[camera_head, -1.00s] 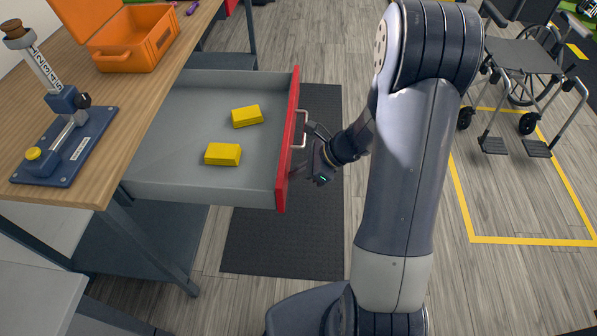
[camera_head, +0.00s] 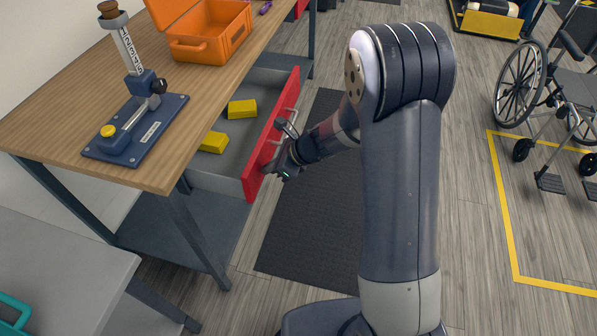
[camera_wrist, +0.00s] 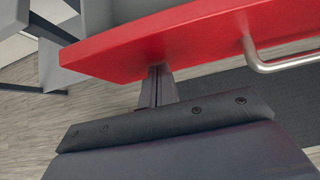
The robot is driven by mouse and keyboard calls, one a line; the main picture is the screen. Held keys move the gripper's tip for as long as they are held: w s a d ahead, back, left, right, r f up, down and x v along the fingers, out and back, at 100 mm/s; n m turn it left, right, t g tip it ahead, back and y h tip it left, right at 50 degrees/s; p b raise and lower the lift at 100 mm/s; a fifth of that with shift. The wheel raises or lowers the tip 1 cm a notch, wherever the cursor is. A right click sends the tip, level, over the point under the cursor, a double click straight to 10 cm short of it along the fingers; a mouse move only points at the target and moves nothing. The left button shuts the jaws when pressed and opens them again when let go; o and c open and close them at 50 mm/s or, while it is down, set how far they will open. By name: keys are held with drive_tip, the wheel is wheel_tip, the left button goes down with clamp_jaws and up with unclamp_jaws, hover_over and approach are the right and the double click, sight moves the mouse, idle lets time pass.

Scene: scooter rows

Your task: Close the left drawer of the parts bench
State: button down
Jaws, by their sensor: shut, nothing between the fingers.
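The left drawer of the parts bench has a red front (camera_head: 268,147) with a metal bar handle, and it is partly open. Its grey tray (camera_head: 262,92) holds two yellow blocks (camera_head: 242,109). My gripper (camera_head: 279,165) is at the outer face of the red front, below the handle. In the wrist view my shut fingers (camera_wrist: 157,80) meet the red front (camera_wrist: 150,45) at its lower edge, left of the handle (camera_wrist: 285,62). They look in contact with it, and hold nothing.
The wooden bench top (camera_head: 60,115) carries a blue gauge stand (camera_head: 135,130) and an open orange case (camera_head: 205,40). A dark mat (camera_head: 315,215) covers the floor before the drawer. A wheelchair (camera_head: 560,95) stands at the right. A grey table (camera_head: 60,265) is at lower left.

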drive_tip(key=p, duration=0.3)
hover_over(215, 169)
drive_tip(key=shift+s+d, duration=0.15)
drive_tip(key=shift+d, duration=0.3)
drive_tip(key=shift+a+r, duration=0.1)
drive_tip(key=shift+a, duration=0.25)
drive_tip(key=shift+a+r, duration=0.1)
